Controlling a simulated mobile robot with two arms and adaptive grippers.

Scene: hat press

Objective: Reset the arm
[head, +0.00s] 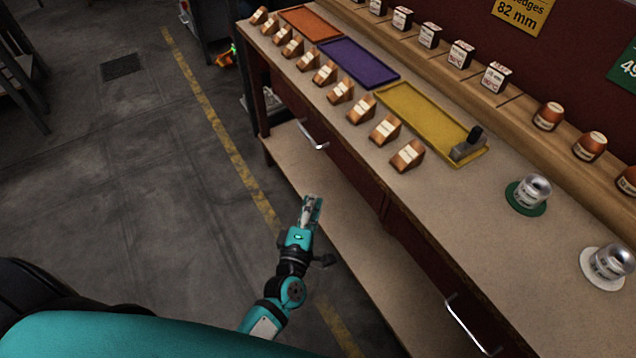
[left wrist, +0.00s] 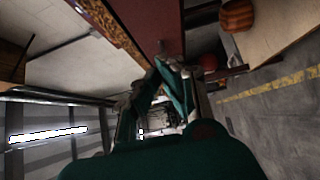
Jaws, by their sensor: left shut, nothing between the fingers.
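My left gripper (head: 311,205) is shut and empty. In the head view it is in front of the workbench (head: 470,215), beside its lower shelf in the picture and clear of the things on the top. My left arm reaches up to it from the bottom of the picture. In the left wrist view the gripper's fingers (left wrist: 168,68) come together near the middle, with nothing between them. My right gripper does not show.
On the bench stand wooden wedges (head: 361,109), an orange tray (head: 310,24), a purple tray (head: 357,64) and a yellow tray (head: 410,105) with a grey block (head: 467,148). Metal cylinders stand on a green disc (head: 519,203) and a white disc (head: 597,268). Floor at left is open.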

